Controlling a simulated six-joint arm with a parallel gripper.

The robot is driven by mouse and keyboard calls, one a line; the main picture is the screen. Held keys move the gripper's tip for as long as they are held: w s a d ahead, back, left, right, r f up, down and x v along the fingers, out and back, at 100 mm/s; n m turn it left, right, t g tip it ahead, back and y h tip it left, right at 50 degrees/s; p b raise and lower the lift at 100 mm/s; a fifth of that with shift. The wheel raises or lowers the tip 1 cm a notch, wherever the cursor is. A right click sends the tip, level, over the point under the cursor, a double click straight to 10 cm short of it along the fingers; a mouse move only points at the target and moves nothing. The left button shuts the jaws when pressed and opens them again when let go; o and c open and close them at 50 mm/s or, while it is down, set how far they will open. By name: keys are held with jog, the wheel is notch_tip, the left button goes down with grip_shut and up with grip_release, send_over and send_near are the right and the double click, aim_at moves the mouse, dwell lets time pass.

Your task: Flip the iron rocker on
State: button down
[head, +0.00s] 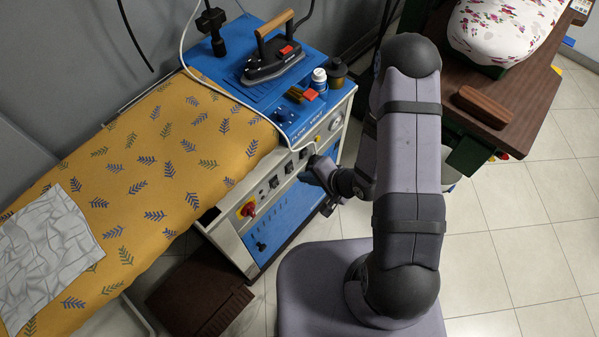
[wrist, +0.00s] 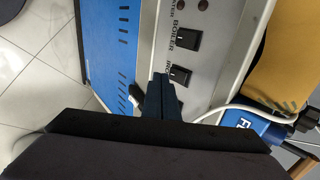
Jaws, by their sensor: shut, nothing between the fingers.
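The control panel (head: 262,192) is the pale front face of the blue-topped ironing unit. In the wrist view, a black rocker (wrist: 180,75) sits beside a label that my fingers partly cover; its readable letters look like the start of IRON. A second black rocker (wrist: 187,40) is marked BOILER. My gripper (wrist: 160,79) is shut and empty, its tips close beside the partly labelled rocker. I cannot tell whether they touch it, or which way the rocker is tipped. In the head view my gripper (head: 309,174) is at the panel's front, by the right-hand switches.
A hand iron (head: 272,65) rests on the unit's blue top (head: 290,107), with small bottles (head: 319,80) nearby. A red knob (head: 247,210) is on the panel's left. A white cable (wrist: 235,108) crosses near my fingers. The yellow patterned board (head: 150,160) extends left.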

aim_at(291, 169)
jog(key=shift+w+a+f, duration=0.1)
jog(key=shift+w+a, duration=0.75)
jog(key=shift+a, duration=0.05)
jog(key=shift+w+a+f+p, duration=0.1)
jog(key=shift+w+p, duration=0.05)
jog(key=shift+p, duration=0.15)
jog(key=shift+r+p, duration=0.85)
jog(key=shift+r, duration=0.05)
